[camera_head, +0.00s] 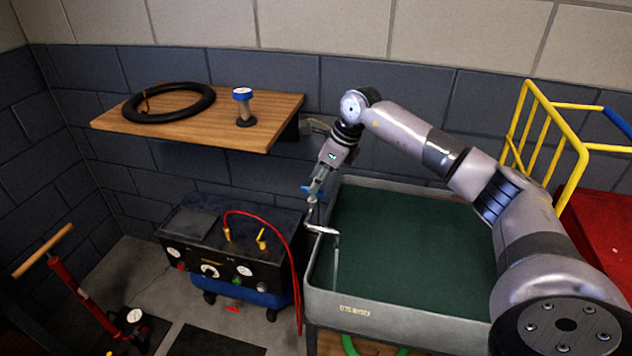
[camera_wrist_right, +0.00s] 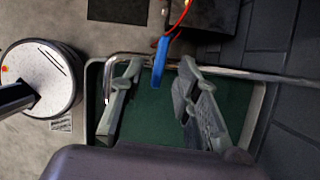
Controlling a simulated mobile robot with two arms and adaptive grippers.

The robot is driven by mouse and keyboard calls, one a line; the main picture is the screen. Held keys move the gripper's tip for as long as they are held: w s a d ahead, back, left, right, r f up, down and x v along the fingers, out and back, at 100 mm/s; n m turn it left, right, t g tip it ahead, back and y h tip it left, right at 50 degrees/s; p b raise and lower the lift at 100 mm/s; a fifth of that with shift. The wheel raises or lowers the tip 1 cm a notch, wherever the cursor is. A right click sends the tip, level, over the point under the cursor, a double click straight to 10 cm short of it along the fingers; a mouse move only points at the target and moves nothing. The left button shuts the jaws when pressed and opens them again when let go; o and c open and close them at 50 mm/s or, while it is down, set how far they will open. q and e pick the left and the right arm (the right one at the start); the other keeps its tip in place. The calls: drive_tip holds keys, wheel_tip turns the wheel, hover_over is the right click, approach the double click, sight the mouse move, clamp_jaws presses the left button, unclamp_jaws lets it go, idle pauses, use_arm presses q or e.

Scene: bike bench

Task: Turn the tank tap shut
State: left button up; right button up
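The tank (camera_head: 400,318) is a grey-rimmed basin with a dark green inside, standing against the wall. A metal tap pipe (camera_head: 322,230) reaches over its left side, and a thin pale streak hangs below its spout. The tap's blue lever (camera_head: 306,189) is partly covered by my right gripper (camera_head: 314,194). In the right wrist view the blue lever (camera_wrist_right: 160,64) stands between the two spread fingers of the right gripper (camera_wrist_right: 161,72), with gaps on both sides. The right gripper is open. My left gripper is not in view.
A wooden shelf (camera_head: 190,128) with a black tyre (camera_head: 170,102) and a blue-topped item (camera_head: 243,105) is left of my right arm. A black machine with a red hose (camera_head: 225,258) stands left of the tank. A yellow rail frame (camera_head: 543,120) is at the right.

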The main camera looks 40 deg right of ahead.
drive_tip(key=shift+x, duration=1.1)
drive_tip(key=shift+c, duration=0.6)
clamp_jaws()
